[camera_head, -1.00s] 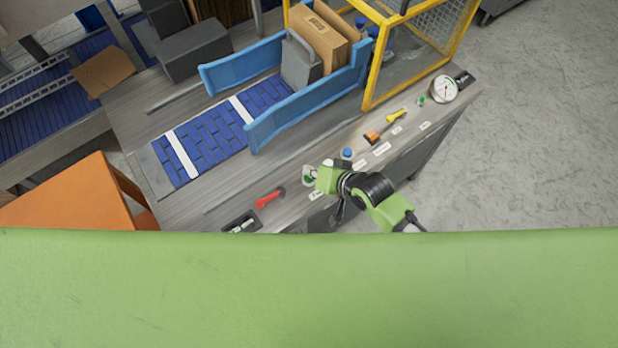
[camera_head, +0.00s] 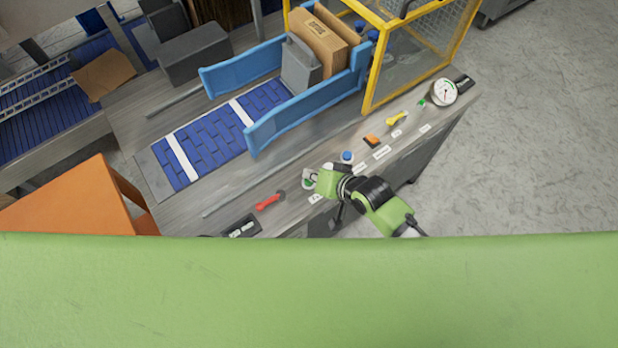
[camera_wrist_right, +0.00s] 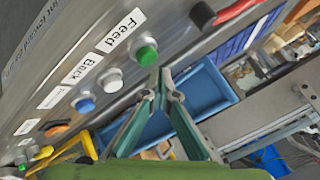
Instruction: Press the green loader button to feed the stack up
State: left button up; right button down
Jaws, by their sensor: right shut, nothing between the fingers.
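The green button (camera_wrist_right: 147,55) sits beside the "Feed" label on the panel in the right wrist view. My right gripper (camera_wrist_right: 160,78) is shut and empty, its fingertips right at the green button; I cannot tell whether they touch it. In the head view my right gripper (camera_head: 308,176) is over the panel's front edge and mostly covers the green button. The stack of brown cartons (camera_head: 318,45) stands upright between blue guides (camera_head: 300,118), behind a grey block (camera_head: 298,66). My left gripper is not in view.
A white button (camera_wrist_right: 112,79) and a blue button (camera_wrist_right: 85,105) are beside the green one. A red handle (camera_head: 268,202) lies to the left. An orange switch (camera_head: 371,141), a yellow switch (camera_head: 397,118) and a gauge (camera_head: 443,92) are to the right, near a yellow cage (camera_head: 377,70).

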jog(key=shift+f, duration=0.1)
dwell(0.3)
jog(key=shift+f, duration=0.35)
jog(key=shift+f+b, duration=0.35)
jog(key=shift+f, duration=0.2)
dwell(0.8)
jog(key=shift+r, duration=0.15)
jog(key=shift+r+p, duration=0.8)
jog(key=shift+p, duration=0.3)
jog(key=shift+r, duration=0.1)
notch_tip(320, 180, up, 5)
jog(key=p, duration=0.5)
